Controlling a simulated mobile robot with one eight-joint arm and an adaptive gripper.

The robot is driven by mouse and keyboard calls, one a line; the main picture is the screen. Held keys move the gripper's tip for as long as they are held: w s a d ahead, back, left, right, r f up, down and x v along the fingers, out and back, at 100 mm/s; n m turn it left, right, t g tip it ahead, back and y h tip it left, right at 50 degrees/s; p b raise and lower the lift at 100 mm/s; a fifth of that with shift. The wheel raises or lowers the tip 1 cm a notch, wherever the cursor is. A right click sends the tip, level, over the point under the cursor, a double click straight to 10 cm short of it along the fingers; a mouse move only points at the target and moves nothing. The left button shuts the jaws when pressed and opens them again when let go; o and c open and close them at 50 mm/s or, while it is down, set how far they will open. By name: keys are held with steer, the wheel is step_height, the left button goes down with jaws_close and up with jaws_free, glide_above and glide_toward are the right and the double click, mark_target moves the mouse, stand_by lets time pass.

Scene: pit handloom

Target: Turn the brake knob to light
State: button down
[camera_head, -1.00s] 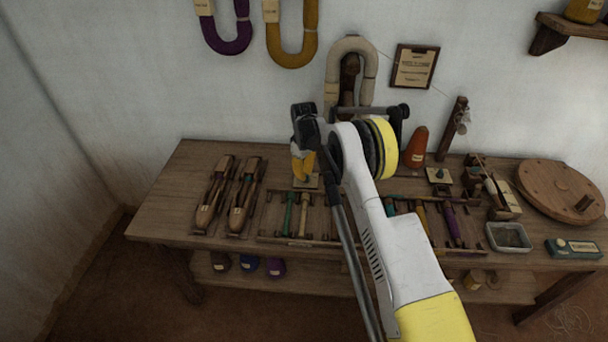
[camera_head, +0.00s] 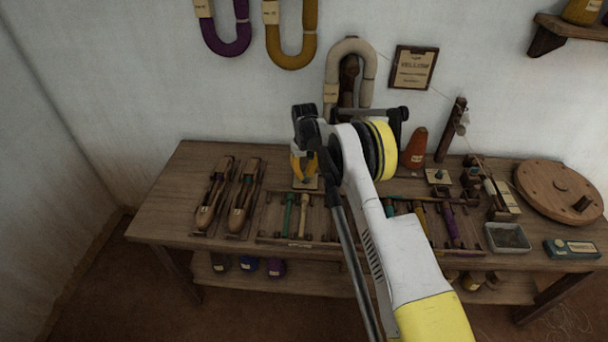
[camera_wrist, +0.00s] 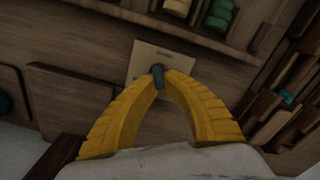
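A small dark teal knob (camera_wrist: 158,77) stands on a pale square plate (camera_wrist: 150,57) in the wrist view. The print on the plate is too small to read. The yellow fingertips of my gripper (camera_wrist: 161,78) are closed in on both sides of the knob and seem to touch it. In the head view my gripper (camera_head: 304,172) points down over the same plate (camera_head: 309,185), at the back of the bench, and hides the knob. A second plate with a small dark knob (camera_head: 437,176) lies farther right.
The wooden bench (camera_head: 165,205) carries two shuttles (camera_head: 243,195) on the left and a rack of coloured bobbins (camera_head: 289,213) in front of my gripper. An orange cone (camera_head: 415,147), a grey tray (camera_head: 508,237) and a round wooden disc (camera_head: 558,187) are on the right.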

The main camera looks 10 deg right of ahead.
steer(key=m, duration=0.5)
steer(key=shift+d, duration=0.2)
steer(key=shift+m, duration=0.3)
steer(key=c, duration=1.5)
jaws_free()
step_height(320, 180, up, 12)
